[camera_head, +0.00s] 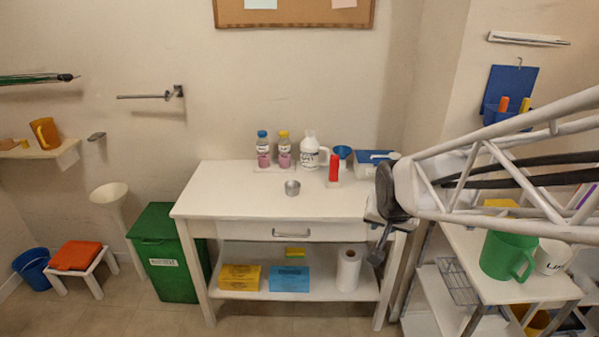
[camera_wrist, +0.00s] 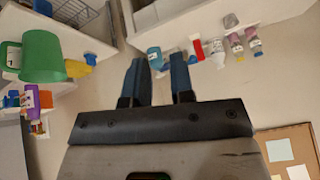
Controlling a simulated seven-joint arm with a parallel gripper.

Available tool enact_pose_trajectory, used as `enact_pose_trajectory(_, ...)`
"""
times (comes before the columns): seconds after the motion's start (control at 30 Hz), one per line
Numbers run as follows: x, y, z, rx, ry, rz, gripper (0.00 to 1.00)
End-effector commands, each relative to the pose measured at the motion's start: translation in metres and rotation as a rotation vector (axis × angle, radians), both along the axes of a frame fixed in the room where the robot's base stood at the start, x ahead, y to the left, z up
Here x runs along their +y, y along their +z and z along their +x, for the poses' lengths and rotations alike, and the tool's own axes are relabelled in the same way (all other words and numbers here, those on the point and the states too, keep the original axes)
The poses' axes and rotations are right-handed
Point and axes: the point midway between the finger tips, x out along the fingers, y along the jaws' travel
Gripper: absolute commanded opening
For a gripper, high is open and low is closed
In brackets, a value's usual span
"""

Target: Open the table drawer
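The white table (camera_head: 225,195) stands against the back wall, with its drawer (camera_head: 345,232) under the top. The drawer front looks flush with the table, and its grey bar handle (camera_head: 294,233) faces me. My gripper (camera_head: 377,257) hangs near the table's right front corner, to the right of the handle and apart from it. In the wrist view my gripper (camera_wrist: 160,68) shows two dark blue fingers spread apart with nothing between them. The white table (camera_wrist: 185,28) also shows at the top of that view. My arm hides part of the table's right end.
Bottles, a red container (camera_head: 334,168) and a metal cup (camera_head: 292,187) stand on the tabletop. A green bin (camera_head: 157,250) is left of the table. A white shelf unit with a green mug (camera_head: 505,255) stands right. The floor before the table looks clear.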

Motion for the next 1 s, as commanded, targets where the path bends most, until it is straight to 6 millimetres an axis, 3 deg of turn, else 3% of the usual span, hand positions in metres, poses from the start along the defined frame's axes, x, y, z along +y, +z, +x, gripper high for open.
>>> enact_pose_trajectory(0.1,0.006,-0.012,0.032,-0.050,-0.028,0.029,0.22)
enact_pose_trajectory(0.5,0.030,-0.053,0.131,-0.232,-0.117,0.160,0.22)
enact_pose_trajectory(1.0,0.068,-0.121,0.232,-0.436,-0.190,0.382,0.22)
